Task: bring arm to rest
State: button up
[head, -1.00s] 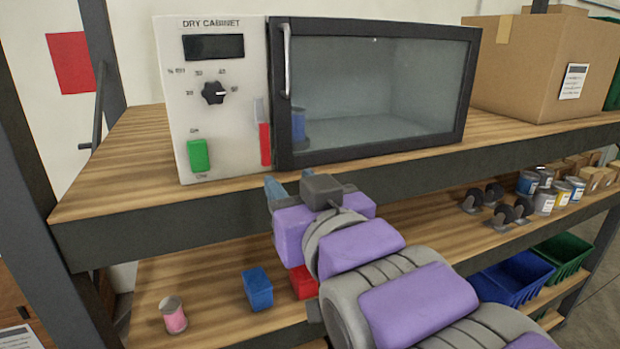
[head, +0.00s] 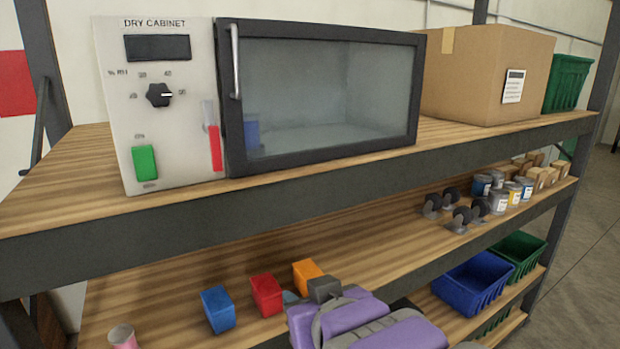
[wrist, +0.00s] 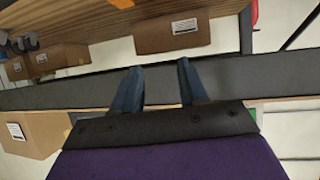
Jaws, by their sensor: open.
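My gripper (wrist: 158,82) shows in the wrist view with its two blue fingers apart and nothing between them. In the head view my gripper (head: 294,298) is low in the picture, in front of the lower shelf, beside the orange block (head: 307,274). One blue fingertip shows there; the rest is hidden behind my purple and grey wrist. My arm is bent low at the bottom edge of the head view. I cannot tell whether it touches the shelf; it appears apart from the blocks.
The dry cabinet (head: 170,125) stands on the upper shelf (head: 60,190), door shut, something blue inside. A red block (head: 266,294), a blue block (head: 217,309) and a pink can (head: 123,337) stand on the lower shelf. Bins, cans and casters are at right. Open floor (head: 570,250) lies far right.

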jog(key=s+d+f+m+g+h+b, duration=0.1)
jog(key=s+d+f+g+b, duration=0.15)
jog(key=f, duration=0.45)
jog(key=s+d+f+m+g+h+b, duration=0.1)
jog(key=s+d+f+g+h, duration=0.1)
jog(key=d+f, duration=0.35)
jog(key=s+d+f+m+g+h+b, duration=0.1)
jog(key=s+d+f+g+b, duration=0.15)
jog(key=f, duration=0.65)
jog(key=s+d+f+g+b, duration=0.2)
jog(key=s+f+g, duration=0.1)
jog(key=s+f, duration=0.2)
jog(key=s+d+f+m+g+b, duration=0.1)
jog(key=s+d+f+g+b, duration=0.1)
jog(key=s+f, duration=0.4)
jog(key=s+g, duration=0.1)
jog(key=s, duration=0.2)
jog(key=shift+d+m+g+h, duration=0.3)
jog(key=shift+h, duration=0.1)
